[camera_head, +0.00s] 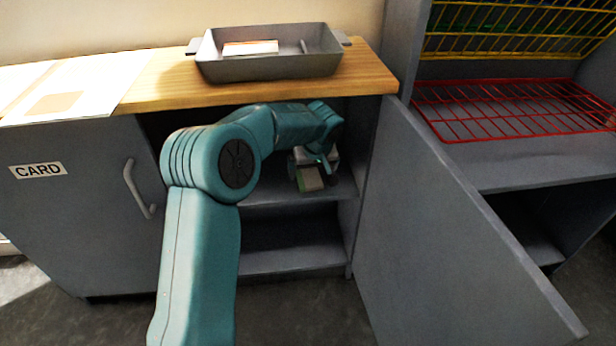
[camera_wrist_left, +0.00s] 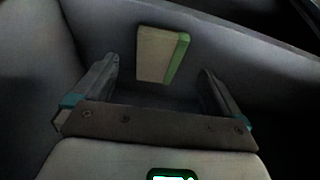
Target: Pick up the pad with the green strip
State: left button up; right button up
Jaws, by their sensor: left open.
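The pad with the green strip (camera_wrist_left: 157,55) shows in the left wrist view, a pale block with green along its right edge. In the head view the pad (camera_head: 310,179) is on the upper shelf inside the open cupboard. Nothing is held. My right gripper is not in view.
The open cupboard door (camera_head: 440,230) stands to the right of my arm. A grey tray (camera_head: 268,68) with items sits on the wooden top (camera_head: 160,85) above. A closed door labelled CARD (camera_head: 85,200) is at left. A red wire rack (camera_head: 510,110) is at right.

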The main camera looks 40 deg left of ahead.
pick_arm(q)
jog(key=b+x, duration=0.2)
jog(key=x, duration=0.3)
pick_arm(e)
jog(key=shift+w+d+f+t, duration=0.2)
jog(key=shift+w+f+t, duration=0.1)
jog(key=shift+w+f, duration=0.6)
pick_arm(q)
jog(key=c, duration=1.2)
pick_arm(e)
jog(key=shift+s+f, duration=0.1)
pick_arm(q)
jog(key=shift+o, duration=0.2)
jog(key=shift+r, duration=0.1)
